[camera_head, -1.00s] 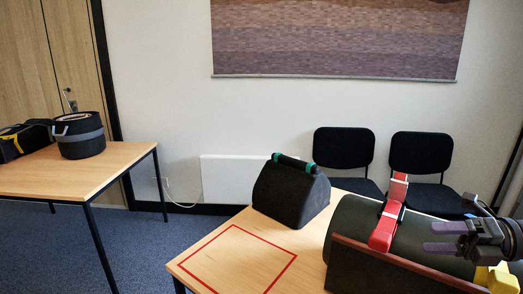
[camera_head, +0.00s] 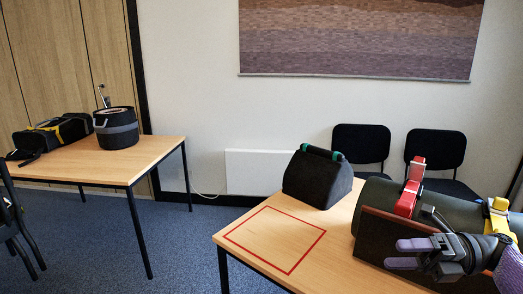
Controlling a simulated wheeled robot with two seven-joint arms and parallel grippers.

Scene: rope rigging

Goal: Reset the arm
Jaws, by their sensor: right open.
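My right gripper (camera_head: 405,254) is at the lower right, with its purple-padded fingers apart and nothing between them. It shows in front of the brown board (camera_head: 375,236) that stands along a dark green cylinder (camera_head: 376,194). I cannot tell whether it touches the board. A red strap or clamp (camera_head: 407,200) and a yellow one (camera_head: 497,222) sit over the cylinder. Part of the cylinder's right side is hidden by my arm. My left gripper is not in view.
A black wedge-shaped block (camera_head: 318,182) with a dark bar on top stands on the near table (camera_head: 232,222), beside an empty red-outlined square (camera_head: 275,240). The left table (camera_head: 140,164) holds a round black bag (camera_head: 116,130) and a long black bag (camera_head: 48,137). Two chairs (camera_head: 361,146) stand behind.

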